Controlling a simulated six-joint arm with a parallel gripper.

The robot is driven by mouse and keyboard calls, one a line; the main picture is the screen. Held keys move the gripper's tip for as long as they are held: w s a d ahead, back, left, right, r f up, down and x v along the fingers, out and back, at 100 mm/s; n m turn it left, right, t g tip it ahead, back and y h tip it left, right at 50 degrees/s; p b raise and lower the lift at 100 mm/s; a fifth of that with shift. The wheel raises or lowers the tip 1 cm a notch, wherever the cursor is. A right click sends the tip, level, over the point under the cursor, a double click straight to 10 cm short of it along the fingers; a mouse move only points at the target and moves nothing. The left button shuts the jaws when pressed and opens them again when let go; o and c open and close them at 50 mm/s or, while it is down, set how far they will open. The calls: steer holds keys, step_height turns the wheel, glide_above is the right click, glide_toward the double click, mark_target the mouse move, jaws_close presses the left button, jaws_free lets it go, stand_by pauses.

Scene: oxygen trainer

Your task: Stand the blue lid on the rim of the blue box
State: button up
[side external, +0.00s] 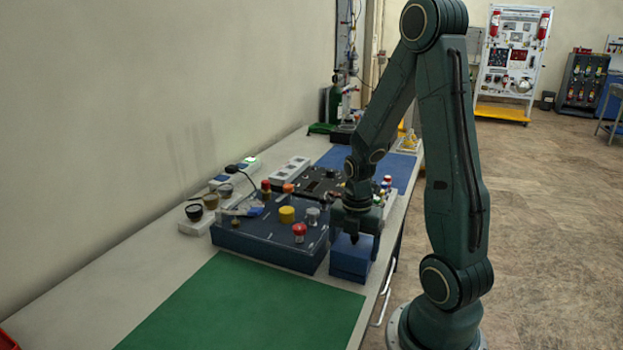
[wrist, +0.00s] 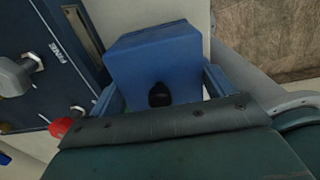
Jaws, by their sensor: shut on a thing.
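The blue lid (side external: 343,252) is at the top of the blue box (side external: 347,274) in the side view, by the front edge of the table. The lid looks nearly level; I cannot tell whether it rests on the rim or hangs just above it. My gripper (side external: 354,238) is directly over the lid, pointing down and shut on it at its dark knob. In the wrist view the lid (wrist: 153,48) fills the upper middle, with the black knob (wrist: 160,94) near its lower edge.
A dark control panel (side external: 262,240) with a red button (side external: 299,230) and a yellow knob (side external: 287,214) stands close left of the box. A green mat (side external: 240,312) lies clear in front. The table edge drops off close to the box's right.

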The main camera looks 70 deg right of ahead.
steer(key=shift+f, duration=0.15)
steer(key=o, duration=0.9)
steer(key=shift+r, duration=6.85)
steer(key=shift+a, duration=0.1)
steer(key=s+a+r+m+t, duration=0.1)
steer(key=a+r+m+t, duration=0.1)
steer(key=a+m, duration=0.3)
steer(key=s+a+r+m+t, duration=0.1)
steer(key=a+r+m, duration=0.2)
steer(key=a+m, duration=0.3)
steer(key=s+a+r+m+t, duration=0.1)
steer(key=a+r+m+t, duration=0.1)
steer(key=a+m, duration=0.4)
steer(key=shift+a+r+m+t, duration=0.15)
steer(key=shift+r+m+t, duration=0.15)
steer(key=shift+r+m, duration=0.15)
